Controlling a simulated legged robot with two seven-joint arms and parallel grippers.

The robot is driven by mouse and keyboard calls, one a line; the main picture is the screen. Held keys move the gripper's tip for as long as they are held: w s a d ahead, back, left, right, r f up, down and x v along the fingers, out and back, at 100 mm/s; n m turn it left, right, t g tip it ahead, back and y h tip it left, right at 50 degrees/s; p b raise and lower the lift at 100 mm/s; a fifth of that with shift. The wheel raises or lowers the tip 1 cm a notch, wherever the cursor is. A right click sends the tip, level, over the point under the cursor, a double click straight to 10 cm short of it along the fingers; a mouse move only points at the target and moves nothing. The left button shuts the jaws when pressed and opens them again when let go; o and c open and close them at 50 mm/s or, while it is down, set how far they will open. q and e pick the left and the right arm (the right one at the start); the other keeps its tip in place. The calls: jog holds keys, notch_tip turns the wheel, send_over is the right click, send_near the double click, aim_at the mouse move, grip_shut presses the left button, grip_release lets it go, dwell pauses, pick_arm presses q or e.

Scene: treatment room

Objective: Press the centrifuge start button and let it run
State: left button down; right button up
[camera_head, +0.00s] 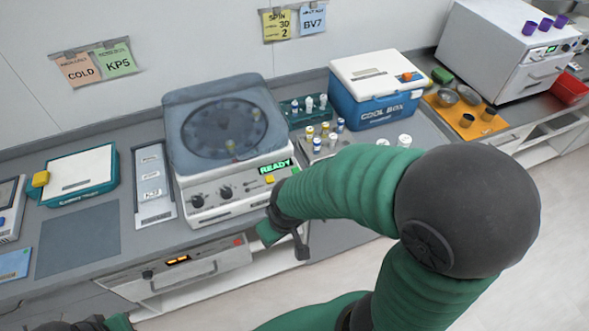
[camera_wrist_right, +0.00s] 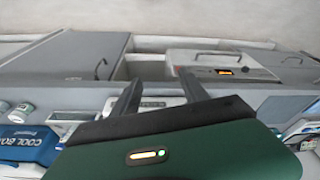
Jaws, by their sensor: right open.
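The centrifuge (camera_head: 190,188) stands on the counter in the head view, its translucent lid down over a dark round rotor. Its green display reads READY, and two dark knobs sit on the front panel. A small yellow button (camera_head: 270,179) shows below the display, close to my right wrist. My right gripper (camera_head: 285,243) hangs at the counter's front edge, by the centrifuge's right front corner. In the right wrist view its two dark fingers (camera_wrist_right: 160,92) are apart with nothing held. A dark part of my left arm shows at the bottom left; its fingers cannot be made out.
A drawer unit (camera_head: 178,270) with an orange display is below the counter. A label panel (camera_head: 152,183) and a teal-edged box (camera_head: 80,172) stand left of the centrifuge. Several vials and a blue cool box (camera_head: 375,95) stand to its right. My right arm hides part of the counter.

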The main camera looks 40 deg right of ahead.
dwell(0.3)
grip_shut()
dwell(1.6)
